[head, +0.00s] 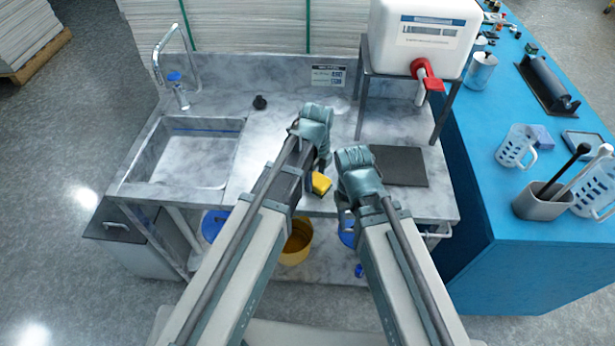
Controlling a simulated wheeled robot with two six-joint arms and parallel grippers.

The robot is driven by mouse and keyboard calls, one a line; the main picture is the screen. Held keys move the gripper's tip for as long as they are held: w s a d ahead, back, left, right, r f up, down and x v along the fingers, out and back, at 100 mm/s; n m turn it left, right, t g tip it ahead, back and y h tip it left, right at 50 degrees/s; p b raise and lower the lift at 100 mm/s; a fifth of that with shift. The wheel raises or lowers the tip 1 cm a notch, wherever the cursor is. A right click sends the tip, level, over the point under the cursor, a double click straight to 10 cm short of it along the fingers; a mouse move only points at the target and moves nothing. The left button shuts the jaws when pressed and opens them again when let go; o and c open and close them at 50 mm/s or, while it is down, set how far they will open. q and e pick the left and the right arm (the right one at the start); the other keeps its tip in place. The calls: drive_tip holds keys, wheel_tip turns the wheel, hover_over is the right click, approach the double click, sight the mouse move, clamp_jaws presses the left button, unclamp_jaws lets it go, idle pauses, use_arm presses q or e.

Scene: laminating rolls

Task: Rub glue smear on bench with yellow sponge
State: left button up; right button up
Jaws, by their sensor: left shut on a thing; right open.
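The yellow sponge (320,184) shows at the lower right side of my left gripper (318,172), over the metal bench (267,140). My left gripper is shut on the sponge, and its fingers and wrist hide part of it. I cannot tell whether the sponge touches the bench top. My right gripper (345,200) is open and empty, just right of the sponge near the bench's front edge. I cannot make out the glue smear; my arms and grippers cover part of the bench.
A sink (190,155) with a tap is on the left. A dark mat (400,166) lies right of my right gripper. A white tank (425,35) with a red tap stands on a frame behind it. A blue table (480,200) with measuring jugs is at the right. A yellow bucket (297,245) is below.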

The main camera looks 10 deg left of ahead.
use_arm(q)
drive_tip(key=shift+d, duration=0.65)
drive_tip(key=shift+r, duration=0.1)
use_arm(e)
drive_tip(key=shift+r, duration=0.15)
use_arm(q)
wheel_tip(320, 180, up, 6)
drive_tip(key=p, duration=0.6)
use_arm(e)
wheel_tip(320, 180, up, 6)
drive_tip(key=shift+f, duration=0.1)
use_arm(q)
wheel_tip(320, 180, up, 3)
drive_tip(key=p, duration=0.3)
use_arm(e)
wheel_tip(320, 180, up, 3)
